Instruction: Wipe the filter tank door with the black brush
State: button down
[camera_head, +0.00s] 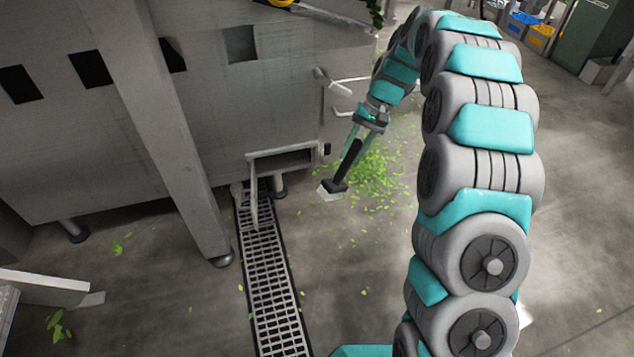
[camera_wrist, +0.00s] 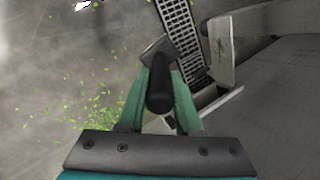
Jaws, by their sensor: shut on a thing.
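The black brush (camera_head: 348,160) hangs at a slant from my gripper (camera_head: 365,130), its head with pale bristles pointing down. In the wrist view the brush's handle (camera_wrist: 159,95) sits between the two green fingers of my gripper (camera_wrist: 160,100), which is shut on it. What appears to be the filter tank door (camera_head: 253,197) is a thin grey flap standing open at a low opening in the steel tank (camera_head: 290,90). It shows in the wrist view as a pale panel (camera_wrist: 221,52), right of the brush head. The brush head looks apart from the door.
A drain grate (camera_head: 268,275) runs along the floor below the door. Green leaf scraps (camera_head: 375,170) litter the floor beside the brush. A slanted steel leg (camera_head: 172,125) stands left of the door, and pipe handles (camera_head: 345,85) stick out of the tank above the gripper's left.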

jog(key=a+f+m+y+b, duration=0.2)
jog(key=a+f+y, duration=0.4)
jog(key=a+f, duration=0.3)
jog(key=shift+s+a+f+m+t+y, duration=0.35)
jog(key=shift+a+m, duration=0.55)
jog(key=shift+a, duration=1.05)
jog(key=shift+w+f, duration=0.2)
jog(key=shift+w, duration=0.45)
jog(key=shift+w+f, duration=0.2)
jog(key=shift+w, duration=0.4)
